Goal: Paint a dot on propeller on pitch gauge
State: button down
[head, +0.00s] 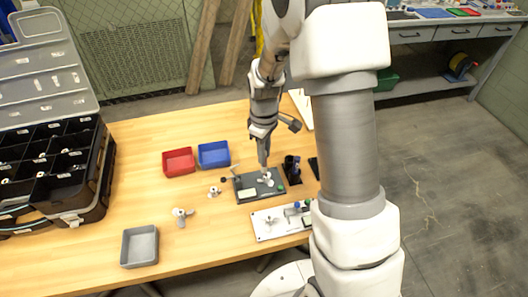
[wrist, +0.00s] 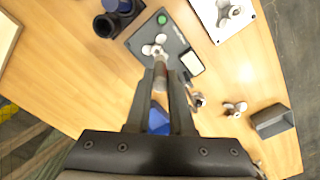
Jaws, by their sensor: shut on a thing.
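The pitch gauge (head: 246,195) is a dark plate with a green button and a pale display, lying on the wooden table. A light grey propeller (head: 268,181) sits on it. The wrist view shows the same gauge (wrist: 136,41) and propeller (wrist: 149,49). My gripper (head: 263,152) is above the gauge, pointing down. In the wrist view my gripper (wrist: 161,92) is shut on a slim pen-like tool (wrist: 160,72) with a brownish and grey body. Its tip end is at or just above the propeller; I cannot tell whether they touch. No dot is discernible.
Loose propellers (head: 181,216) (head: 214,191) lie left of the gauge. Red (head: 179,162), blue (head: 214,155) and grey (head: 140,247) bins stand on the table. A black holder (head: 291,169) and a white board (head: 268,232) flank the gauge. A black organiser case (head: 98,190) fills the left.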

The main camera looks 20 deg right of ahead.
jog(key=shift+s+f, duration=0.1)
jog(key=shift+f, duration=0.3)
dwell(1.5)
jog(key=shift+r+p, duration=1.6)
jog(key=shift+r, duration=1)
